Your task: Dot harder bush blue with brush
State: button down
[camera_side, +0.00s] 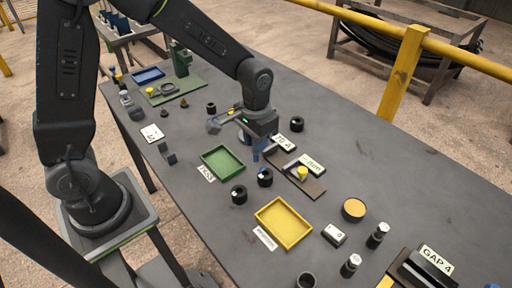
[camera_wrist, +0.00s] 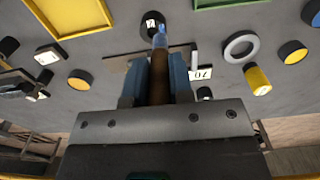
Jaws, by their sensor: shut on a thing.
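My gripper (camera_side: 257,152) is shut on the brush (camera_wrist: 160,72), which shows as a brown handle between the two blue-grey fingers in the wrist view. The brush's far end (camera_wrist: 160,38) is blue and points at a black bush (camera_wrist: 152,22) with a pale top. In the side view this bush (camera_side: 265,177) stands just below the fingers; I cannot tell whether the brush touches it. A second black bush (camera_side: 239,194) with a pale mark stands to its lower left. The brush is mostly hidden by the gripper in the side view.
A green tray (camera_side: 239,171) and a yellow tray (camera_side: 306,240) lie on either side of the bushes. A brown plate (camera_side: 318,189) with a yellow-topped part (camera_side: 302,173) and cards lies at the right. A tan-topped round pot (camera_side: 354,209) stands further right.

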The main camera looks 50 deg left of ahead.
jog(key=shift+r, duration=1.35)
